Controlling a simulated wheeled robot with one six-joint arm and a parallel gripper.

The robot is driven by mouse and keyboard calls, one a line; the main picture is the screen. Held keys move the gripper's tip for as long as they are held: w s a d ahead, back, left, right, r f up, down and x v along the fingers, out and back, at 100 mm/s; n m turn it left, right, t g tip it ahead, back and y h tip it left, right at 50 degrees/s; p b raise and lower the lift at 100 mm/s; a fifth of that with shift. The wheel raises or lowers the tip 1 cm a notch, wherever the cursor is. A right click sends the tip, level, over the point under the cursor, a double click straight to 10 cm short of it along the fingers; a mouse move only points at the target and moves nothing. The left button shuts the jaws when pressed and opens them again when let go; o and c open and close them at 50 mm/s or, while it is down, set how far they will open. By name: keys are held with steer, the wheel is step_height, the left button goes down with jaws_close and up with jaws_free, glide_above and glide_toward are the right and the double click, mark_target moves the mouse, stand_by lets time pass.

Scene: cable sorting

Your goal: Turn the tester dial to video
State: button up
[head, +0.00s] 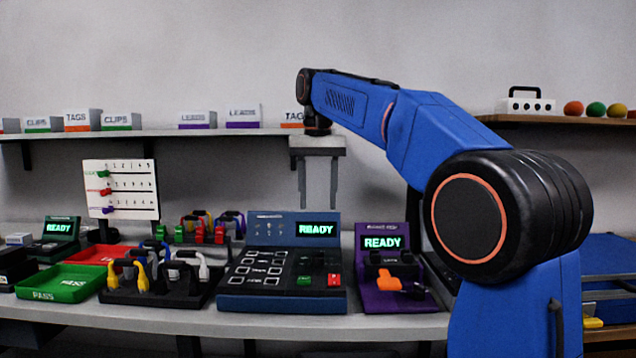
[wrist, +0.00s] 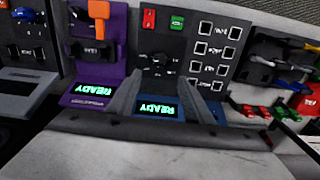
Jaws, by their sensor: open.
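The blue tester (head: 283,302) stands on the bench with a green READY screen (head: 317,229). Its dark dial area (head: 312,260) lies below the screen, above a green and a red button. In the wrist view, upside down, the black dial (wrist: 158,62) shows between the buttons and the READY screen; the pointer's setting is too small to read. My gripper (head: 318,200) hangs with its fingers down and apart, empty, above the tester's screen. In the wrist view its grey fingers (wrist: 158,84) stand either side of the screen, apart from the dial.
A purple device (head: 371,300) with an orange lever stands just right of the tester. Cable racks (head: 165,297), a green PASS tray (head: 60,284) and a red tray are to the left. A shelf (head: 215,133) with labelled boxes runs behind.

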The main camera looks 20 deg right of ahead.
steer(key=shift+r, duration=1.8)
steer(key=s+d+f+n+t, duration=0.2)
steer(key=s+d+f, duration=0.1)
steer(key=s+f, duration=1.3)
steer(key=s+d+f+n+t, duration=0.1)
steer(key=s+d+f+t, duration=0.1)
steer(key=s+f, duration=1.5)
step_height(320, 180, down, 3)
steer(key=shift+s+d+f+n+t, duration=0.2)
steer(key=shift+s+d+n+t, duration=0.15)
steer(key=shift+d, duration=0.55)
